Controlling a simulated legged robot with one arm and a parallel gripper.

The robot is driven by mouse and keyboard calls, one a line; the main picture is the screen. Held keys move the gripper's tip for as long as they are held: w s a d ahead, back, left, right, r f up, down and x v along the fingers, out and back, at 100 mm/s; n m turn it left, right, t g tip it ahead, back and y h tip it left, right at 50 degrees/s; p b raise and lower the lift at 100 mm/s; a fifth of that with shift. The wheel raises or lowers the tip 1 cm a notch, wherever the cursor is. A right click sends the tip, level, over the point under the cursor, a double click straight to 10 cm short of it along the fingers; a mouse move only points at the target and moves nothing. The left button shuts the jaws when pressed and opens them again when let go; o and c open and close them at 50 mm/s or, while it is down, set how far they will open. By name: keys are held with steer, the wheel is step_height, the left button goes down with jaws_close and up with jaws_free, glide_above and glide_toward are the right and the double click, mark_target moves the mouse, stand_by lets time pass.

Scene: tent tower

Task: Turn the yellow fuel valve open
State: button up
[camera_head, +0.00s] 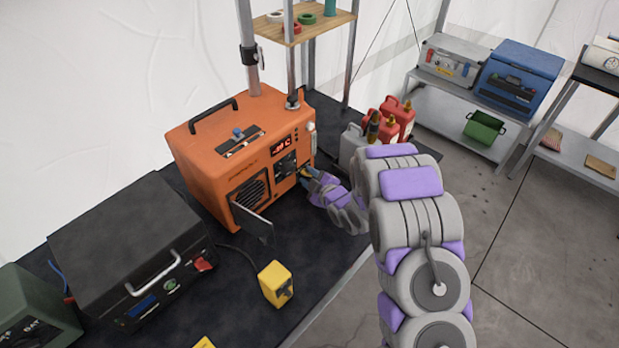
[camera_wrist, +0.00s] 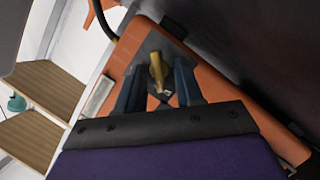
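The orange heater unit (camera_head: 215,165) stands on the dark table with a digital display and a fan grille on its front. In the wrist view, the yellow fuel valve (camera_wrist: 157,72) sits on a dark plate on the orange panel (camera_wrist: 118,62). My gripper (camera_wrist: 160,78) is at the valve, with one dark finger on each side of the yellow handle. The fingers are apart, and gaps seem to show beside the handle; I cannot tell whether either finger touches it. In the head view, my gripper (camera_head: 308,174) reaches the heater's front right, and the valve is mostly hidden there.
An open flap (camera_head: 252,222) juts from the heater's front. A yellow box (camera_head: 275,284) on a cable and a black case (camera_head: 125,250) are nearby. Red and grey canisters (camera_head: 392,118) stand behind my arm. A post and wooden shelf (camera_head: 318,22) rise behind the heater.

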steer(key=shift+d, duration=0.1)
steer(key=shift+d, duration=0.1)
steer(key=shift+c, duration=0.8)
jaws_close()
